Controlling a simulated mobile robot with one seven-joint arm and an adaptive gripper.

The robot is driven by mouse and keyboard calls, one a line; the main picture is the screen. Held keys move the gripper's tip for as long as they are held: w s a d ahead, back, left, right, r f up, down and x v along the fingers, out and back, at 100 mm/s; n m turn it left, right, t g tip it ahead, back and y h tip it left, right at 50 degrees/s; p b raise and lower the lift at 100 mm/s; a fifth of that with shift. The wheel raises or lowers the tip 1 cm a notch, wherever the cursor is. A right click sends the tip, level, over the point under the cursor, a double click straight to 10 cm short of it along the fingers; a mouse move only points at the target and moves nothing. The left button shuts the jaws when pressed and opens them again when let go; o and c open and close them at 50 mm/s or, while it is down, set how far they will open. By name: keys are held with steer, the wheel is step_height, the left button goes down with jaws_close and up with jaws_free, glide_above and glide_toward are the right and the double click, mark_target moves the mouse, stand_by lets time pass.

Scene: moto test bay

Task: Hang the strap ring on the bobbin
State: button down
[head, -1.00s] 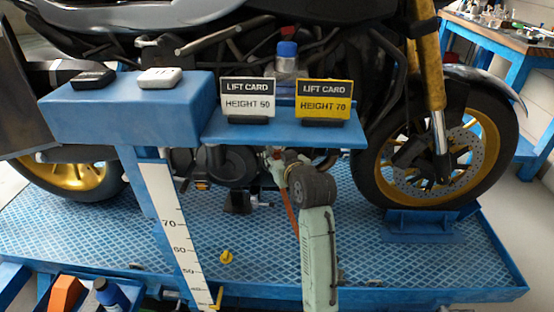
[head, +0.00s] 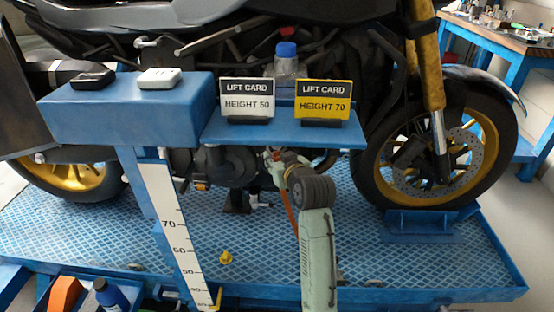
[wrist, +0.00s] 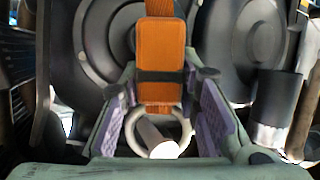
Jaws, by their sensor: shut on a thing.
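The strap is an orange band with a wide orange tab (wrist: 160,65) and a dark band across it, seen in the wrist view. A pale strap ring (wrist: 133,128) is at the tab's lower end. My gripper (wrist: 162,85) has its purple-padded fingers on both sides of the tab and ring, shut on the strap ring piece. A grey cylinder with a bright end, apparently the bobbin (wrist: 158,139), shows through the ring's opening; I cannot tell whether the ring is around it or only in line with it. In the head view the orange strap (head: 291,213) hangs beside my arm; the fingertips are unclear.
A blue shelf (head: 225,133) with two lift cards, a white one (head: 247,97) and a yellow one (head: 323,96), stands above my gripper. The motorcycle's front wheel (head: 430,165) is to the right. A dark cylinder (wrist: 277,98) is right of the fingers in the wrist view.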

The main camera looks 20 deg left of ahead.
steer(key=c, duration=1.1)
jaws_free()
steer(key=shift+f, duration=0.2)
steer(key=shift+s, duration=0.1)
steer(key=v, duration=1.2)
